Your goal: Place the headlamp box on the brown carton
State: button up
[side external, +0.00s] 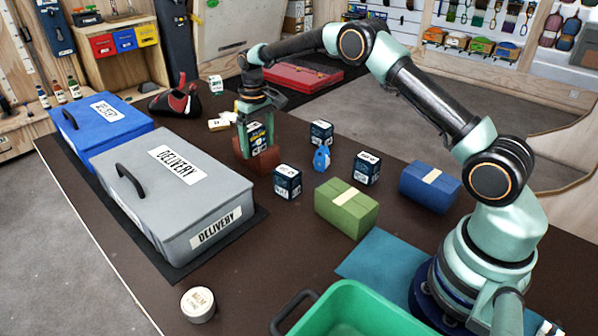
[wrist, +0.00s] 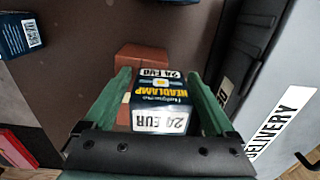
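The headlamp box (side external: 258,139), dark with a yellow "HEADLAMP" name and white "24 EUR" labels, is between the green fingers of my gripper (side external: 256,118). In the wrist view the box (wrist: 160,103) has one finger close against each side, and my gripper (wrist: 160,90) looks shut on it. The brown carton (side external: 241,158) is a reddish-brown block directly below the box in the side view. In the wrist view the carton (wrist: 142,54) shows just beyond the box, partly hidden by it. I cannot tell whether the box touches the carton's top.
A grey delivery case (side external: 185,215) stands close left of the carton, with a blue case (side external: 100,120) behind. Several dark boxes (side external: 287,182), a small blue object (side external: 321,158), a green carton (side external: 347,207) and a blue carton (side external: 430,187) stand right. A green bin (side external: 350,310) is in front.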

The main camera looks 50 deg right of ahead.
aim_at(256, 129)
notch_tip(256, 129, up, 12)
jog(key=shift+f, duration=0.25)
jog(key=shift+r, duration=0.6)
jog(key=s+a+r+t, duration=0.3)
jog(key=s+r, duration=0.7)
jog(key=s, duration=0.3)
jog(key=s+f+t, duration=0.1)
jog(key=s+f, duration=0.1)
jog(key=s, duration=0.5)
jog(key=s+a+f+t, duration=0.1)
jog(key=s+f, duration=0.2)
jog(key=s, duration=0.4)
jog(key=shift+s+a+t, duration=0.25)
jog(key=shift+s+t, duration=0.05)
